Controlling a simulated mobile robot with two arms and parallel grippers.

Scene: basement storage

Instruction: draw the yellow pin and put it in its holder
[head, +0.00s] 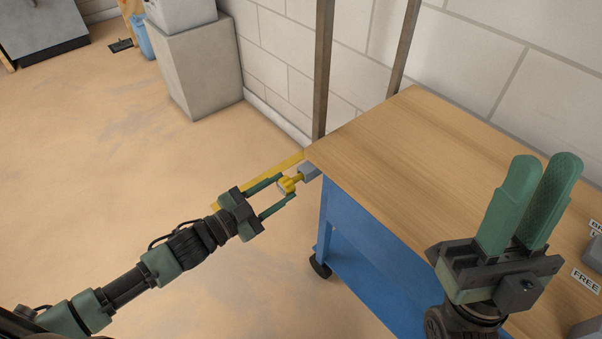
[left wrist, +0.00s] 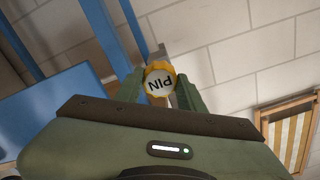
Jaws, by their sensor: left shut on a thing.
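The yellow pin (head: 289,184) is at the left corner of the blue cart, against a small grey fitting (head: 310,172) just under the wooden top. My left gripper (head: 287,188) is shut on the pin. In the left wrist view the pin's round yellow-rimmed head (left wrist: 159,80), marked PIN, sits between the fingers. How far the shaft is inside the fitting is hidden. My right gripper (head: 545,162) is raised over the cart top, its fingers slightly apart with nothing between them. I cannot identify the pin's holder.
The blue cart (head: 345,225) has a wide, mostly bare wooden top (head: 425,150). Grey items with labels, one reading FREE (head: 586,281), are at its right edge. A yellow strip (head: 240,193) runs behind my left gripper. A grey cabinet (head: 200,70) stands at the wall; the floor at left is clear.

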